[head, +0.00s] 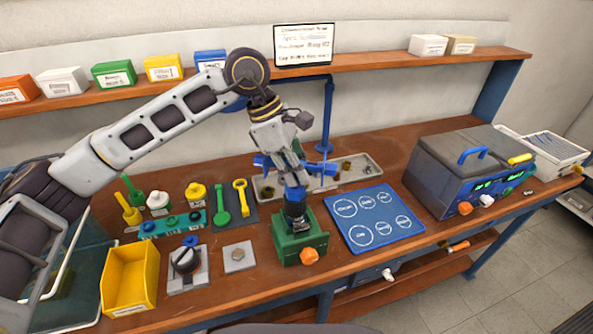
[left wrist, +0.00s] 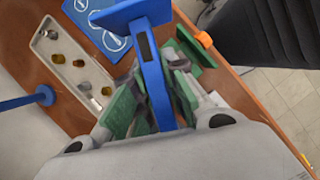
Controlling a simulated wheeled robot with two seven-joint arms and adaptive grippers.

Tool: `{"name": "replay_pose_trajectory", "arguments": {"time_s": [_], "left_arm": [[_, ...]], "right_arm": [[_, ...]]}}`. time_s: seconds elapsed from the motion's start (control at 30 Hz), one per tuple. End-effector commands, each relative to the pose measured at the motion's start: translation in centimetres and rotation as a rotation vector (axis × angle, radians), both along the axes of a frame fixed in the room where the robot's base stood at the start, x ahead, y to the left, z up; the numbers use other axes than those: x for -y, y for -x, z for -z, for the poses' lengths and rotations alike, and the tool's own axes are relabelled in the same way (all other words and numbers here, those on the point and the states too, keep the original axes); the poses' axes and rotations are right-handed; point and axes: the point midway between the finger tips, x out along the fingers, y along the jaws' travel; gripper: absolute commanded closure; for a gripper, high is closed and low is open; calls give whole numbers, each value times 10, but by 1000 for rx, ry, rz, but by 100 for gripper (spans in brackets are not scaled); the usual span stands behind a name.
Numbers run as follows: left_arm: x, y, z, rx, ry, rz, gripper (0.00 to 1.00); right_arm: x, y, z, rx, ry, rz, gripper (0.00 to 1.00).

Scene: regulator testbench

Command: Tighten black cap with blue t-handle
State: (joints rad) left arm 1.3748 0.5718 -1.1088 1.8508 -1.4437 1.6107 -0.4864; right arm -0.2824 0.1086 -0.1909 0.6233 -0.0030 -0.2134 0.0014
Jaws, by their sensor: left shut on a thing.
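My left gripper (head: 292,178) is above the green vise (head: 299,242) in the head view. It is shut on the blue T-handle (head: 262,162), whose crossbar sticks out to both sides of the fingers. The T-handle also shows in the left wrist view (left wrist: 154,70), between my fingers. A dark, black-looking cap (head: 295,211) sits on top of the green vise, right under the gripper. Whether the tool touches the cap is hidden by the fingers. Another black round part (head: 186,260) sits on a grey plate to the left. My right gripper is not in view.
A blue mat with white circles (head: 374,218) lies right of the vise, and a grey tray (head: 262,190) with small parts lies behind. A yellow bin (head: 131,280), green and yellow tools (head: 241,197) and a grey machine (head: 462,171) also stand on the bench.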

Motion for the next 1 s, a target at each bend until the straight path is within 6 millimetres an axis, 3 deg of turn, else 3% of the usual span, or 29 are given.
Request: {"name": "replay_pose_trajectory", "arguments": {"time_s": [1.0], "left_arm": [[0, 0, 1, 2, 1, 0, 100]], "right_arm": [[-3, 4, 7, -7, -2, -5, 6]]}}
